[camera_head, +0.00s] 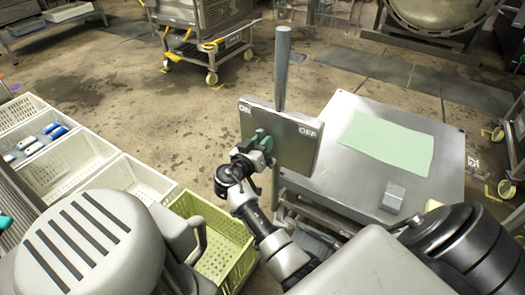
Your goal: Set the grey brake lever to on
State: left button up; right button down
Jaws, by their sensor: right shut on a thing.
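A bit of green shows at the fingertips. My left gripper is not in view.
A steel table (340,190) with a green sheet (387,142) and a small grey block (393,198) stands right of the panel. A yellow-green crate (230,225) and white crates (72,162) are at left. A trolley (205,45) stands behind on open floor.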

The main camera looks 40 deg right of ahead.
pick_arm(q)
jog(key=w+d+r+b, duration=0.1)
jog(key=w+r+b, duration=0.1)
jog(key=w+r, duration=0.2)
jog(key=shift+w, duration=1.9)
pick_arm(e)
jog(key=shift+w+a+f+n, duration=0.25)
jog(key=shift+w+n, duration=0.2)
jog(key=shift+n, duration=0.3)
jog(key=shift+w+a+f+n, duration=0.1)
jog(key=shift+w+f+n, duration=0.3)
jog(key=shift+n, duration=0.4)
jog(key=shift+w+a+f+n, duration=0.2)
jog(key=shift+w+n, duration=0.3)
jog(key=shift+n, duration=0.25)
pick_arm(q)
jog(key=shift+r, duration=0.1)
pick_arm(e)
jog(key=c, duration=0.9)
grip_release()
jog(key=shift+w, duration=0.1)
jog(key=shift+a, duration=0.1)
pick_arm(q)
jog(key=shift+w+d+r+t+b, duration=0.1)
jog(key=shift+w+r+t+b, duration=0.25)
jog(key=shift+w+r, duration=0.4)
pick_arm(e)
jog(key=v, duration=1)
jog(key=shift+s+a, duration=0.2)
jog(key=shift+a, duration=0.1)
